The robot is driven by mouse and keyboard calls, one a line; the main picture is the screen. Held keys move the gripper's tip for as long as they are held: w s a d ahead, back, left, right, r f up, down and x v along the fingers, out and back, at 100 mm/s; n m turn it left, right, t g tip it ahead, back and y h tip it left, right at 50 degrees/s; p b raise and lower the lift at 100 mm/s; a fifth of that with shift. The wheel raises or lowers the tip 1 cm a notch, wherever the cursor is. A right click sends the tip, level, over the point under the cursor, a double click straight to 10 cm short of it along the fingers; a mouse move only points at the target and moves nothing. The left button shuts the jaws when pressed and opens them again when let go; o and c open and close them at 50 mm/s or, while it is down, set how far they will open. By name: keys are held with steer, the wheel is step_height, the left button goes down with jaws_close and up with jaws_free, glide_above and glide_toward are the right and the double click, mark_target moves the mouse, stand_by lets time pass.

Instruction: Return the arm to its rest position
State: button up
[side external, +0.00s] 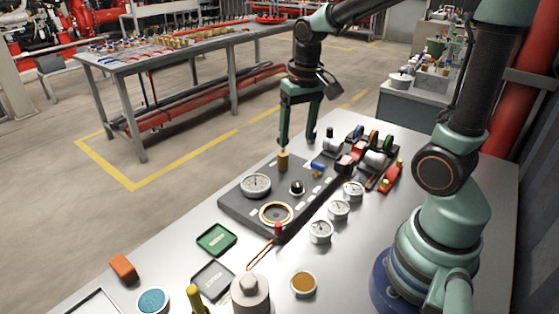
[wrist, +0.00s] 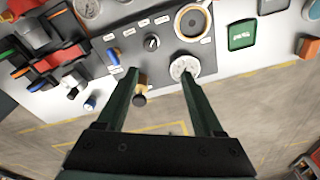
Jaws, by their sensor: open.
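My gripper (side external: 297,146) is open, its two green fingers pointing down above the far edge of the dark control panel (side external: 240,212). A small brass post (side external: 283,160) stands on the panel just under the fingers in the side view. In the wrist view my gripper (wrist: 160,75) shows both fingers spread apart. The brass post with a dark knob (wrist: 140,92) shows between them, close to the left finger; I cannot tell whether they touch. The panel also bears a white-faced gauge (side external: 256,185), a black knob (side external: 297,187), a brass-ringed dial (side external: 276,214) and a blue lever (side external: 318,166).
Right of the panel is a rack of coloured valves (side external: 368,155). Several small gauges (side external: 339,209) line the panel's near side. Green tray (side external: 216,239), orange block (side external: 123,268), grey cylinder (side external: 251,296) and amber dish (side external: 303,284) lie toward the front. Open floor separates a second table (side external: 180,48).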

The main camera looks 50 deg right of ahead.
steer(key=s+a+r+n+t, duration=0.4)
steer(key=a+r, duration=0.2)
steer(key=shift+s+a+n, duration=0.15)
steer(key=shift+s+n, duration=0.2)
steer(key=shift+n, duration=0.05)
stand_by(0.6)
